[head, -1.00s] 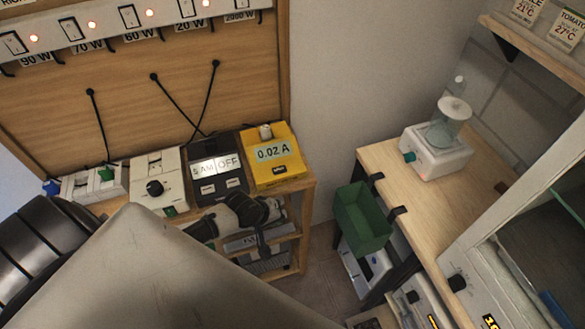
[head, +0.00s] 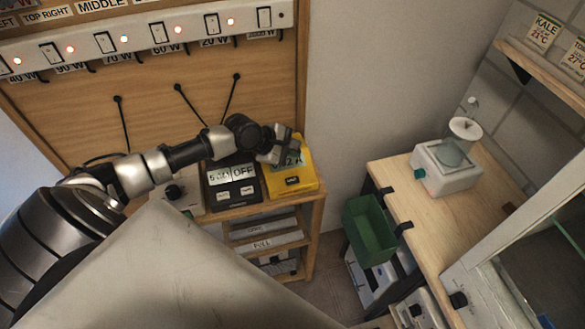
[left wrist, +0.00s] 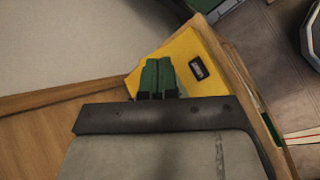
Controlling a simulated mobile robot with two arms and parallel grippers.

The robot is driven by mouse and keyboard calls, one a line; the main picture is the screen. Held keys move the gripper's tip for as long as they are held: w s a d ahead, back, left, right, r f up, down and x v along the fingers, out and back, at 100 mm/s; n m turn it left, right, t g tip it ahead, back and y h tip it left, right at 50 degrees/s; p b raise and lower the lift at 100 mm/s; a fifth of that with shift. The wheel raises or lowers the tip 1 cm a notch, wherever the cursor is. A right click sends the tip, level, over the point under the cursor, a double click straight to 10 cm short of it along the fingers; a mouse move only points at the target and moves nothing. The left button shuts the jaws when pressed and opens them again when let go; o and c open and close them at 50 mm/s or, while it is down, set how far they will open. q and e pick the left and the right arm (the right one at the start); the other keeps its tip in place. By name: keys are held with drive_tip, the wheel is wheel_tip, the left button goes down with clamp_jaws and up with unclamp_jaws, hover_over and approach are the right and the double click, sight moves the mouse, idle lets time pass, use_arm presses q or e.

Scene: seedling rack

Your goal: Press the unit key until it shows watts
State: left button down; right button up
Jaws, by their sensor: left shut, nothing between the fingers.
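The yellow meter (head: 304,183) stands at the right end of the shelf top. Its black unit key (head: 292,181) is low on its face and uncovered. My left gripper (head: 288,153) is over the meter's upper part and hides most of its display, so I cannot read the unit. In the left wrist view the meter (left wrist: 188,47) lies beyond my shut, empty left fingers (left wrist: 158,64), which have green tips. The key (left wrist: 197,68) shows to the right of the fingertips, apart from them in the picture. My right gripper is not in view.
A black timer box (head: 233,180) reading OFF stands left of the meter. A switch strip (head: 140,37) runs along the back panel above. A green bin (head: 370,229) hangs on the wooden table (head: 410,209) at right. Floor shows between shelf and table.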

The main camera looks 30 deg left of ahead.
use_arm(q)
drive_tip(key=shift+f, duration=0.1)
drive_tip(key=b, duration=0.7)
hover_over(292, 182)
wheel_tip(292, 182, down, 6)
drive_tip(key=shift+w+f, duration=0.1)
drive_tip(key=shift+f, duration=0.1)
drive_tip(key=shift+f+b, duration=0.35)
drive_tip(key=shift+f, duration=0.8)
drive_tip(key=shift+f, duration=0.15)
idle(0.6)
drive_tip(key=shift+f, duration=0.25)
